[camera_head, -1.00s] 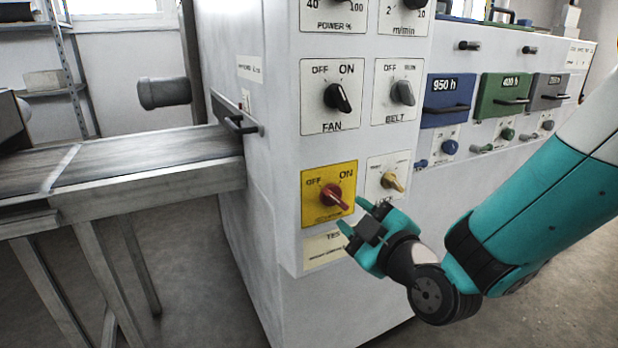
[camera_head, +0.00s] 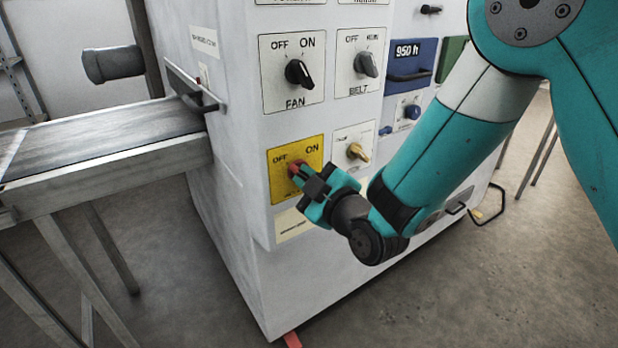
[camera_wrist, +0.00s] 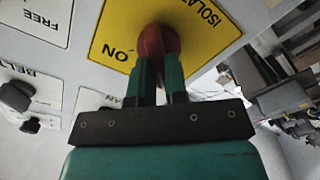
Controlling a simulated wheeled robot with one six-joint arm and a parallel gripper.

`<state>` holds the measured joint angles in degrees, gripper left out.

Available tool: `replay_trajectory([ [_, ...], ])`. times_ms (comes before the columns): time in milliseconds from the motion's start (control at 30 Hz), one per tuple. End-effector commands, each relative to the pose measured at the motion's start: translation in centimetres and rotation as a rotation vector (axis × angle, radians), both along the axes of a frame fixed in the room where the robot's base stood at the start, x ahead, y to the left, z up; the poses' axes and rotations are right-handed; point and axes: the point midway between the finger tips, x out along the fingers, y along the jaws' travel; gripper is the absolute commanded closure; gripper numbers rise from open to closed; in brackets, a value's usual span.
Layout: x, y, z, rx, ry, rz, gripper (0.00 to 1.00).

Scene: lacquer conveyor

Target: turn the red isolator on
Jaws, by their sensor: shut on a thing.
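The red isolator knob (camera_head: 295,167) sits on a yellow plate (camera_head: 277,187) marked OFF at left and ON at right, low on the white cabinet. My gripper (camera_head: 302,178) reaches it from the lower right and is shut on the knob. In the wrist view the knob (camera_wrist: 158,40) shows between and above my green fingertips (camera_wrist: 160,70), with the word ON beside it on the yellow plate (camera_wrist: 112,33). The fingers cover much of the knob, so I cannot tell where it points.
A yellow selector (camera_head: 357,152) is close to the right of the isolator. The black FAN knob (camera_head: 298,73) and grey BELT knob (camera_head: 366,64) are above. A conveyor (camera_head: 105,140) stands at left, with a dark handle (camera_head: 200,102) at its cabinet end.

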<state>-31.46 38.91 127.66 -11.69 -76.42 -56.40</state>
Motion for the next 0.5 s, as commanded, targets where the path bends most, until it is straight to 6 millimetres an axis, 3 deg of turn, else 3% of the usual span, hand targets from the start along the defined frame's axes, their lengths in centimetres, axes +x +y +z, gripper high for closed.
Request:
replay_trajectory([
  [500, 0.07, -0.3, -0.1, 0.144, 0.102, -0.003, 1.0],
])
